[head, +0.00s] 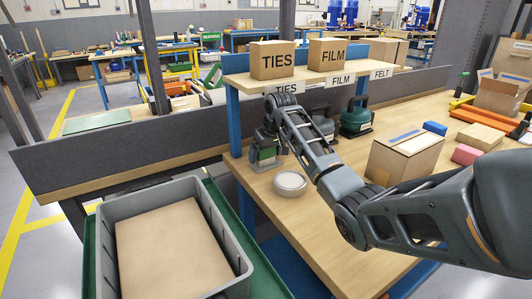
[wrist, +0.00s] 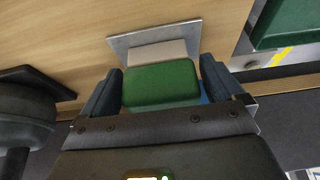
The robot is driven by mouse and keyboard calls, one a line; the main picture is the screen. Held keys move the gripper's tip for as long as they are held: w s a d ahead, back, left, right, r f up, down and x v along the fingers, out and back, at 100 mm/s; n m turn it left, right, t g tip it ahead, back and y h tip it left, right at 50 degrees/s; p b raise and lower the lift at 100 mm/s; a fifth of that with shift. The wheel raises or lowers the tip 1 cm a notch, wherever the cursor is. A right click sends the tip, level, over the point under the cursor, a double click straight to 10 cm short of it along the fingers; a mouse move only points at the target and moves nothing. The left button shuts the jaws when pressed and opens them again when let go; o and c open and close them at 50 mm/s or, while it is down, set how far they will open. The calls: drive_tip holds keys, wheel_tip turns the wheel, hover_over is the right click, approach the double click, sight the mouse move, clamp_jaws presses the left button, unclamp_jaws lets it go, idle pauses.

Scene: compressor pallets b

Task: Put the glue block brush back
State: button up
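A green block with a pale lower part, which I take for the glue block brush (wrist: 160,85), sits between the two fingers of my gripper (wrist: 161,92) in the wrist view. Both fingers appear to lie against its sides. A flat grey metal plate (wrist: 193,33) shows beyond the pale part, by the bench top; I cannot tell whether the block touches it.
A round pale tape roll (head: 290,184) lies on the bench close to my arm. Dark green-and-black tools (head: 355,118) stand under the shelf (head: 300,80), which bears TIES and FILM boxes. A grey tote (head: 107,270) is lower left.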

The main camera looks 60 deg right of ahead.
drive_tip(key=shift+o, duration=0.3)
drive_tip(key=shift+s+r, duration=0.1)
drive_tip(key=shift+r, duration=0.5)
drive_tip(key=v, duration=0.6)
drive_tip(key=shift+r, duration=0.3)
drive_tip(key=shift+s+a, duration=0.15)
